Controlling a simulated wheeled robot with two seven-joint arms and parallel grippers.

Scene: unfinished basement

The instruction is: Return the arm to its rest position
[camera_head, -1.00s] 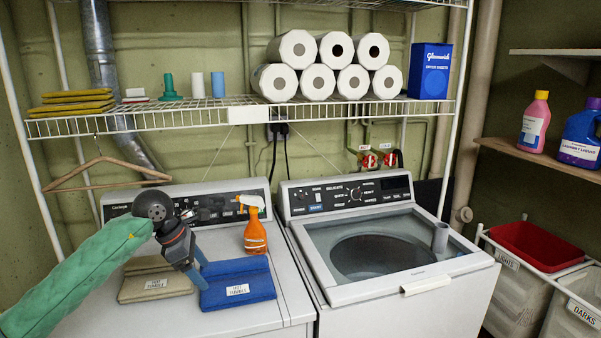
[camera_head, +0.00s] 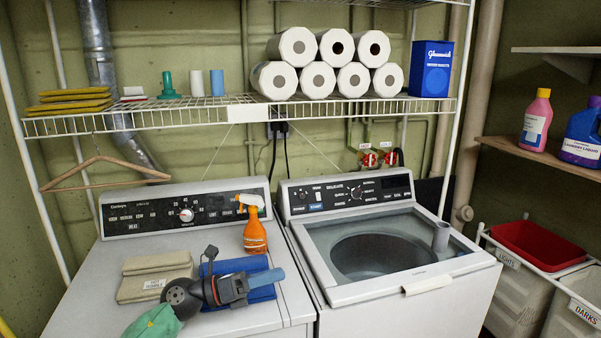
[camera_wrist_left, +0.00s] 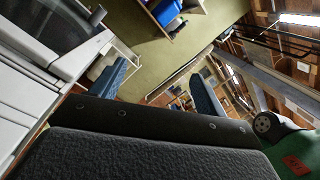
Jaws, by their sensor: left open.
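My left gripper (camera_head: 266,281) is in the head view above the front of the left machine's white top. It points right, with a blue finger over the blue folded cloth pouch (camera_head: 262,264), part of which it hides. In the left wrist view its two blue fingers (camera_wrist_left: 158,90) stand well apart with nothing between them. The green sleeve of my left arm shows only at the bottom of the head view. My right gripper is not in view.
The open-lidded-looking washer (camera_head: 400,290) is to the right. A wire shelf (camera_head: 240,112) with paper rolls (camera_head: 316,80) hangs above. A wooden hanger (camera_head: 75,178) hangs left.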

